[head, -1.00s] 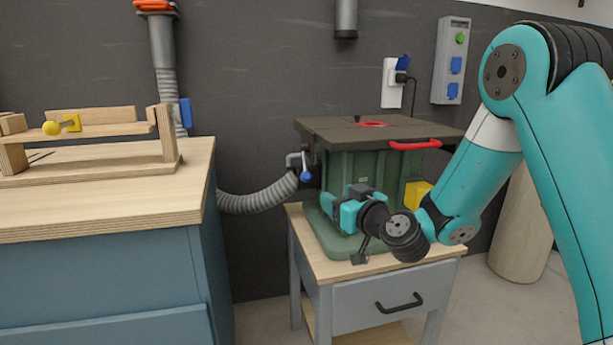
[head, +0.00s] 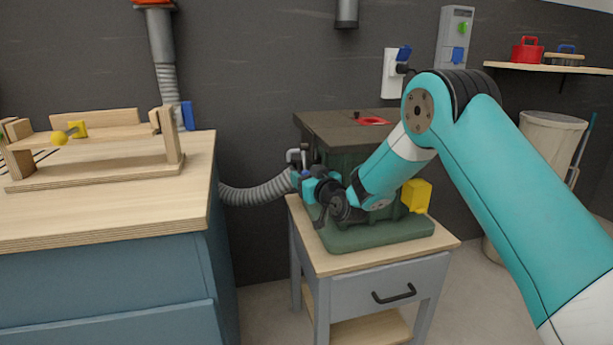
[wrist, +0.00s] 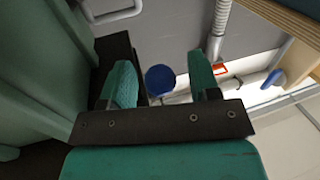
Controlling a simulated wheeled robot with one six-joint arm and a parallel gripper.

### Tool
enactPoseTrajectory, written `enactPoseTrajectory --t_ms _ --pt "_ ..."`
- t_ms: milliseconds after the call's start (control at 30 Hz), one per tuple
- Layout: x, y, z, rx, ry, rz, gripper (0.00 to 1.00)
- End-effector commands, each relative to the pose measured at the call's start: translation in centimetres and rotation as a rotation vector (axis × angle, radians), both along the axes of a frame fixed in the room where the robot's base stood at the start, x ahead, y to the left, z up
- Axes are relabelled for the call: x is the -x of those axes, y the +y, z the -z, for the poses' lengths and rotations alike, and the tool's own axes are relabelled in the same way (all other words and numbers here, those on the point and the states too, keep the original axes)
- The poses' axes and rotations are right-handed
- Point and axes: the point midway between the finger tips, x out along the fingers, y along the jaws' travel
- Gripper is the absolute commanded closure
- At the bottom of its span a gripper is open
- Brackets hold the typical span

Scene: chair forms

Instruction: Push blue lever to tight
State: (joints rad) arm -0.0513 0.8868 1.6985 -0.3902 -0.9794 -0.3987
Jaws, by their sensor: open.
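The blue lever's round end (wrist: 160,79) shows in the wrist view between the two teal fingers of my gripper (wrist: 161,72), apart from both as far as I can tell. In the head view my gripper (head: 305,186) is at the left side of the green machine (head: 375,236), by the hose clamp (head: 293,156). It covers most of the lever there. My gripper is open and holds nothing. The lever's shaft is mostly hidden, and I cannot tell its angle.
A grey hose (head: 258,192) runs left from the clamp. The machine stands on a small drawer table (head: 392,275). A wooden workbench (head: 120,213) stands at the left, with a gap between them. A yellow block (head: 416,196) is at the machine's right.

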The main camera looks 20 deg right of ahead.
Motion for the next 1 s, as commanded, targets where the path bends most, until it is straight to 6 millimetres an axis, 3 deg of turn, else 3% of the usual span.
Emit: enactPoseTrajectory --t_ms 67,100,333,567,1000 --pt "0.0 0.0 0.0 0.0 0.0 0.0 0.44" --pt "0.0 0.0 0.0 0.0 0.0 0.0 0.48" --pt "0.0 0.0 0.0 0.0 0.0 -0.001 1.0" --pt "0.3 0.1 -0.7 0.001 0.034 -0.003 1.0" --pt "1.7 0.1 -1.5 0.001 0.263 -0.001 1.0"
